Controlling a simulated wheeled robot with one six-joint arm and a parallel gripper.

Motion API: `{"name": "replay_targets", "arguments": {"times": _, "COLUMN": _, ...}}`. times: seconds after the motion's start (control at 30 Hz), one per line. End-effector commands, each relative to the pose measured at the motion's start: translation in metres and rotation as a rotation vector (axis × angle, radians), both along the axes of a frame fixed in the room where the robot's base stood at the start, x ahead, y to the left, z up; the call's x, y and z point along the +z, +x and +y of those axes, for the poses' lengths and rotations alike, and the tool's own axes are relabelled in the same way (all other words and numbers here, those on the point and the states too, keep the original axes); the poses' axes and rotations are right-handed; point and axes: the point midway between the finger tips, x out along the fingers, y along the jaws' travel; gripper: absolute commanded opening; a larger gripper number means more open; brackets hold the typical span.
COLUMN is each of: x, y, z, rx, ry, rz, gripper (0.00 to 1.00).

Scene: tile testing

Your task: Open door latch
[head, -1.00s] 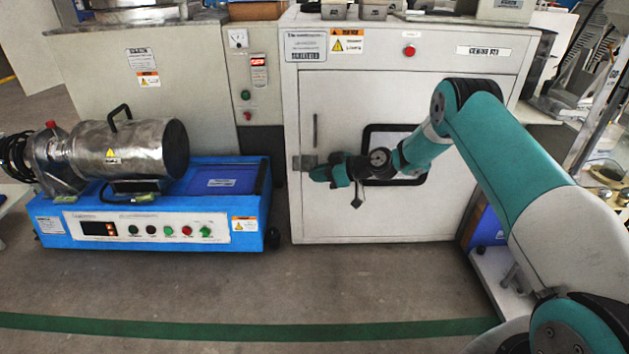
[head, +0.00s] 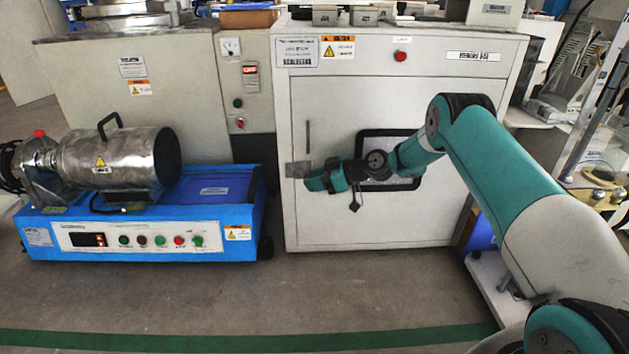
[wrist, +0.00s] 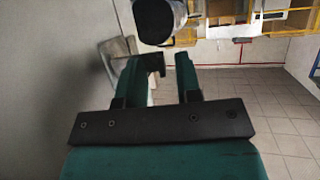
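The grey metal door latch (head: 298,170) is on the left edge of the white cabinet door (head: 340,110), below a thin vertical handle (head: 308,136). My gripper (head: 309,181) is right at the latch, just below and to its right. In the wrist view the two green fingers of my gripper (wrist: 160,68) stand apart with a wide gap. The grey latch (wrist: 112,50) shows beside and behind the left finger. A dark piece sits at the inner side of the left finger; I cannot tell whether it is part of the latch or touches the finger.
A blue test bench (head: 140,225) with a metal drum (head: 120,160) stands left of the cabinet. The drum's dark end (wrist: 155,20) shows ahead in the wrist view. The door has a dark-framed window (head: 400,145) behind my arm. The floor (head: 300,290) in front is clear.

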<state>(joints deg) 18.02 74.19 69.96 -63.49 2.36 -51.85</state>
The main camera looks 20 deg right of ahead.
Motion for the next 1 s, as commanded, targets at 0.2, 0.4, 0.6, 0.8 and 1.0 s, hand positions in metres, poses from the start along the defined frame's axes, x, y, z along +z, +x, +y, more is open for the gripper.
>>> {"name": "replay_targets", "arguments": {"times": 0.2, "x": 0.002, "y": -0.001, "z": 0.000, "rx": 0.001, "ry": 0.002, "rz": -0.001, "gripper": 0.32}}
{"name": "replay_targets", "arguments": {"times": 0.4, "x": 0.015, "y": -0.012, "z": -0.020, "rx": -0.002, "ry": 0.004, "rz": 0.000, "gripper": 0.32}}
{"name": "replay_targets", "arguments": {"times": 0.6, "x": 0.036, "y": -0.036, "z": -0.059, "rx": -0.004, "ry": 0.003, "rz": 0.000, "gripper": 0.32}}
{"name": "replay_targets", "arguments": {"times": 0.8, "x": 0.053, "y": -0.061, "z": -0.098, "rx": -0.004, "ry": 0.002, "rz": 0.001, "gripper": 0.32}}
{"name": "replay_targets", "arguments": {"times": 1.0, "x": 0.064, "y": -0.078, "z": -0.125, "rx": -0.003, "ry": 0.001, "rz": 0.000, "gripper": 0.32}}
